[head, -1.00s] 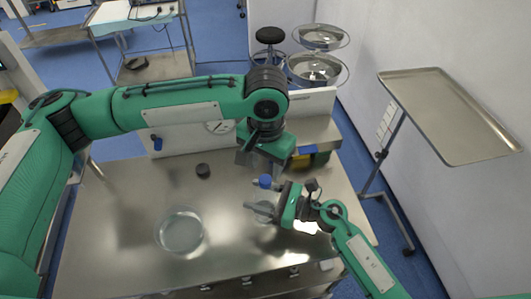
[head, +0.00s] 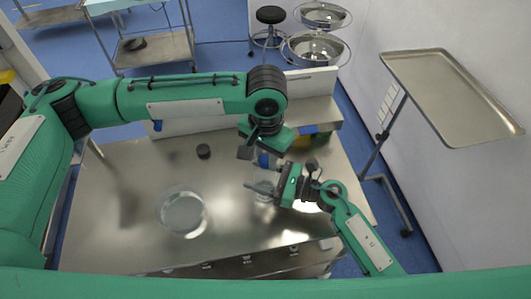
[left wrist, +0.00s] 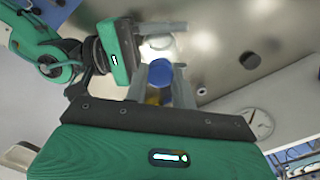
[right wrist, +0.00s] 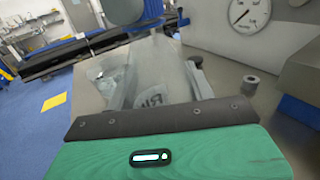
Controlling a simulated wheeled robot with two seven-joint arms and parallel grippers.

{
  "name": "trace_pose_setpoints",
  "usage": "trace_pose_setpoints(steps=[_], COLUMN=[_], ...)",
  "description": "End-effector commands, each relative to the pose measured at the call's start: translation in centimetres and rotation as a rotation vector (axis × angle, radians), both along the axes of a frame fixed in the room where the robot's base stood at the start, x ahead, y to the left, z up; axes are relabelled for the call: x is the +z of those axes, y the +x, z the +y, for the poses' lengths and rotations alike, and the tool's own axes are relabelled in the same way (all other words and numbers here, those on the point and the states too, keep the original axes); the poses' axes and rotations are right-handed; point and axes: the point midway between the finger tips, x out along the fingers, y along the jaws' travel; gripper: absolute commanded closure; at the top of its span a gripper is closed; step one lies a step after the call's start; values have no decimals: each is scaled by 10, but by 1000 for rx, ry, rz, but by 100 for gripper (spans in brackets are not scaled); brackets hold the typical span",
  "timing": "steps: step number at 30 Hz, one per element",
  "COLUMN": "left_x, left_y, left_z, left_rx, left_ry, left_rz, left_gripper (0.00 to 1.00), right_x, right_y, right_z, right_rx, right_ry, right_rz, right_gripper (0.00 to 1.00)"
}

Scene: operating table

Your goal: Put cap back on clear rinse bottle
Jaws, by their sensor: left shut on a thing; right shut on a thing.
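My right gripper (head: 278,185) is shut on the clear rinse bottle (head: 263,187), which stands upright at the right part of the steel table. The bottle's see-through body with lettering shows between its fingers in the right wrist view (right wrist: 153,85). The blue cap (head: 264,160) is at the bottle's top. My left gripper (head: 262,156) is above it, pointing down, shut on the cap. In the left wrist view the cap (left wrist: 160,73) lies between the fingertips. I cannot tell whether the cap is fully seated on the neck.
A clear round dish (head: 183,211) lies on the steel table (head: 125,225) at left. A small dark cylinder (head: 203,151) stands behind it. A white scale with a dial (right wrist: 247,12) is at the back. The table's left side is mostly clear.

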Motion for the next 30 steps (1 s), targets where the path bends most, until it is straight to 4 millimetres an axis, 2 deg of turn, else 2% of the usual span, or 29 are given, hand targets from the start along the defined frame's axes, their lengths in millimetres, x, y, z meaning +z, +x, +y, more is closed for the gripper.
trace_pose_setpoints(steps=[6,7,10,11,19,22,26,30], left_x=[0,0,0,0,1,7,27,58], left_y=[0,0,0,0,0,0,1,0], left_z=[0,0,0,0,0,0,-1,-1], left_rx=[-7,-7,-7,-7,-7,-7,-8,-8], left_ry=[0,0,0,0,0,-1,-2,-2], left_rz=[0,0,0,0,0,-2,-2,-3], left_gripper=[100,70,51,49,49,49,49,49], right_x=[-1,-1,-1,-1,-1,-1,-1,-1], right_y=[0,0,0,0,0,0,0,0], right_z=[0,0,0,0,0,0,0,0], right_rx=[0,0,0,0,0,0,0,0], right_ry=[-2,-2,-2,-2,-2,-2,-2,-2], right_rz=[2,2,2,2,2,2,2,2], right_gripper=[100,100,100,100,100,100,100,100])
